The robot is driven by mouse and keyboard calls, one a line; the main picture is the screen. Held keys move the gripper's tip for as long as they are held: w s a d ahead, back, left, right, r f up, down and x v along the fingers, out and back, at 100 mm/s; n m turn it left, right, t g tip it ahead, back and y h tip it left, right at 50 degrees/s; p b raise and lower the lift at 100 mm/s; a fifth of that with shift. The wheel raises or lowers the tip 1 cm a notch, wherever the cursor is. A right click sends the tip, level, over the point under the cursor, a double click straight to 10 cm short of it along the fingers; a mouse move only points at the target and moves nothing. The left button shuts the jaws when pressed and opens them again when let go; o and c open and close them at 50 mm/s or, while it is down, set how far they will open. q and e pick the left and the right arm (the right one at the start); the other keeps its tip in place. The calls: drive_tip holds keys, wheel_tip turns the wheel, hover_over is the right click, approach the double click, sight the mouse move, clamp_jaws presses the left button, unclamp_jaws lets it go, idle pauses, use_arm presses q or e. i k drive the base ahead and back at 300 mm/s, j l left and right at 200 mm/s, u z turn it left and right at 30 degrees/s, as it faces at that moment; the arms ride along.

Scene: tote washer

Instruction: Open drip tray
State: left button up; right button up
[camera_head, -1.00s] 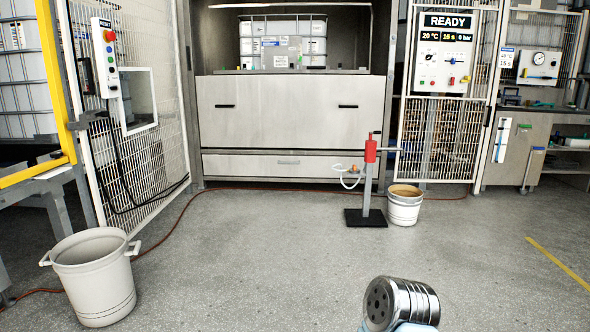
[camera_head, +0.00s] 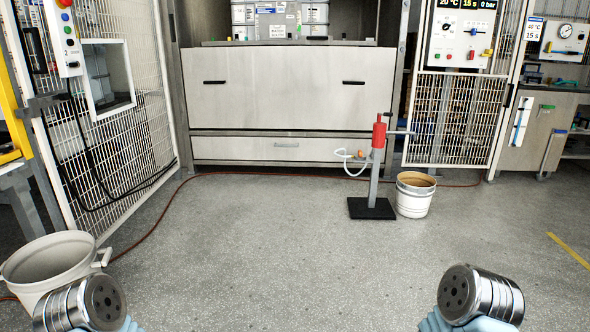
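The drip tray appears as a wide, low steel drawer front (camera_head: 260,149) at the bottom of the washer. A small bar handle (camera_head: 286,145) sits at its middle. The drawer front looks flush with the cabinet, so the tray is shut and its inside is hidden. Metal joints of my left and right arms show at the bottom left and bottom right, well short of the drawer. Neither gripper's fingers are in view.
A large pale bin (camera_head: 52,262) is at lower left, near an open mesh door (camera_head: 115,130). A hose (camera_head: 160,215) crosses the floor. The middle floor is clear.

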sight(263, 148)
drive_tip(key=i+z, duration=0.2)
drive_tip(key=i, duration=4)
drive_tip(key=i+l+u, duration=0.1)
drive_tip(key=i, duration=1.6)
